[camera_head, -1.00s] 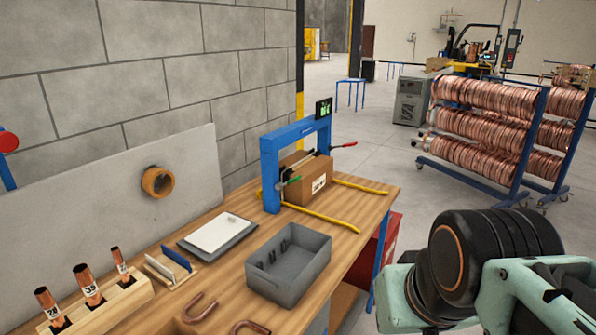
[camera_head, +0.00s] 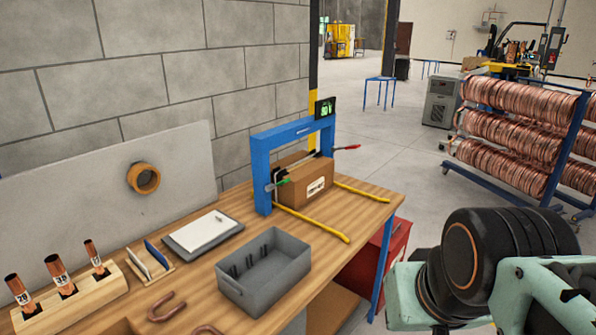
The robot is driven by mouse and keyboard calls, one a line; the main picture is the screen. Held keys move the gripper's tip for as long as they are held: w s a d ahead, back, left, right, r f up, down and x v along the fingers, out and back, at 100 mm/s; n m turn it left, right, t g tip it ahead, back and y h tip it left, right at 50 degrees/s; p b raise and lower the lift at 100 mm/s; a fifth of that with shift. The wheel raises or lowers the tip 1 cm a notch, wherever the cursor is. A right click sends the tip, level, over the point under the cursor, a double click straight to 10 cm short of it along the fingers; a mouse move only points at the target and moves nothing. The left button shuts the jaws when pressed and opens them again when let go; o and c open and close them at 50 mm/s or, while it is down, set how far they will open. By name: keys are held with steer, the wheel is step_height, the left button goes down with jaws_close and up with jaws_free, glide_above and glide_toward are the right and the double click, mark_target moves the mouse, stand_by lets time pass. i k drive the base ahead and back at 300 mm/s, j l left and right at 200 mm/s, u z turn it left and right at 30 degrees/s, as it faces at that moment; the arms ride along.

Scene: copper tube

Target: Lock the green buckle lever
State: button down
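The green buckle lever (camera_head: 283,181) is a small green-tipped handle on the left side of the blue strapping frame (camera_head: 262,170), which stands at the back of the wooden workbench. It is too small to tell whether it is locked. A red-tipped lever (camera_head: 346,148) sticks out on the frame's right side. A cardboard box (camera_head: 308,182) with a white label sits under the frame between yellow rails. My arm shows at the lower right, well to the right of the bench and the lever. My gripper is not in view.
A grey bin (camera_head: 264,290) stands on the bench in front of the frame. A clipboard (camera_head: 203,233) and a wooden block with copper tubes (camera_head: 70,292) lie left. A red cabinet (camera_head: 372,262) is under the bench. Copper coils on a rack (camera_head: 520,140) stand at right.

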mark_target(283, 182)
steer(key=i+l+u, duration=0.1)
steer(key=l, duration=0.25)
steer(key=i+l, duration=0.3)
steer(key=i+l+u, duration=0.35)
steer(key=i+l, duration=0.3)
steer(key=i+j, duration=0.15)
steer(key=i, duration=0.4)
steer(key=k+z, duration=0.25)
steer(key=k, duration=0.3)
steer(key=i+u, duration=0.3)
steer(key=i, duration=0.25)
